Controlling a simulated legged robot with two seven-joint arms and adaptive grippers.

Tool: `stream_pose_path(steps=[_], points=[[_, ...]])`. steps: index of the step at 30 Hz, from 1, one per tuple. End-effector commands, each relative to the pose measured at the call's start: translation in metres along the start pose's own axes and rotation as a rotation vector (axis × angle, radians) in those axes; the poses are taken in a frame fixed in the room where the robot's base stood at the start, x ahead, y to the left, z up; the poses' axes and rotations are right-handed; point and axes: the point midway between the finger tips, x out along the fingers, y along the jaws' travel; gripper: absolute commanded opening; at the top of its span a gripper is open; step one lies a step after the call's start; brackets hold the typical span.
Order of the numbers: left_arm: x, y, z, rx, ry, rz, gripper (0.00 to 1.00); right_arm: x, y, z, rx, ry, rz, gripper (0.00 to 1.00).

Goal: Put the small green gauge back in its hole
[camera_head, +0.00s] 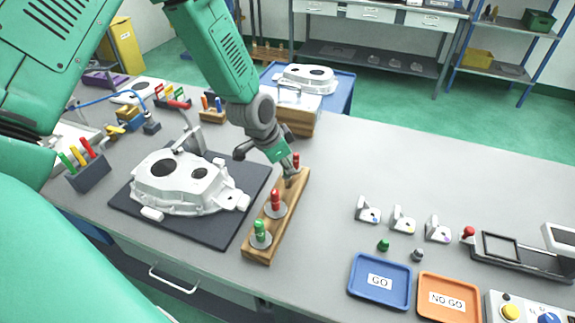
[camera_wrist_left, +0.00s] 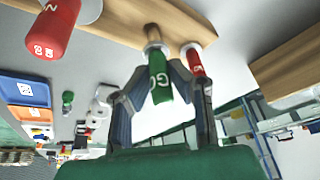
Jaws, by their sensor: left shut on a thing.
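The small green gauge (camera_wrist_left: 158,77), marked GO, is between the fingers of my left gripper (camera_wrist_left: 163,90) in the left wrist view. Its metal end points at the wooden gauge block (camera_wrist_left: 120,18); I cannot tell whether it is in the hole. In the head view my left gripper (camera_head: 288,176) is low over the far end of the block (camera_head: 258,246) and hides the gauge. The small red gauge (camera_wrist_left: 194,62) stands close beside it. The larger red gauge (camera_head: 275,200) and larger green gauge (camera_head: 260,231) stand nearer the front. My right gripper is out of view.
A casting (camera_head: 185,186) lies on a dark mat (camera_head: 228,234) left of the block. A wooden box (camera_head: 303,120) stands behind my gripper. Blue GO (camera_head: 360,287) and orange NO GO (camera_head: 438,312) trays are at the front right.

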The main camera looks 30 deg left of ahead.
Motion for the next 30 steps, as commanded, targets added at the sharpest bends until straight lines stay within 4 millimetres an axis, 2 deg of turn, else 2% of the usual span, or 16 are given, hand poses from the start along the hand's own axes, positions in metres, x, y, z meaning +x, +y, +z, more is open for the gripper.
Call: stream_pose_path(steps=[30], points=[[0.0011, 0.0057, -0.0028, -0.001, 0.0, 0.0, 0.0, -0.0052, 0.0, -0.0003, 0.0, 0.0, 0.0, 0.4]])
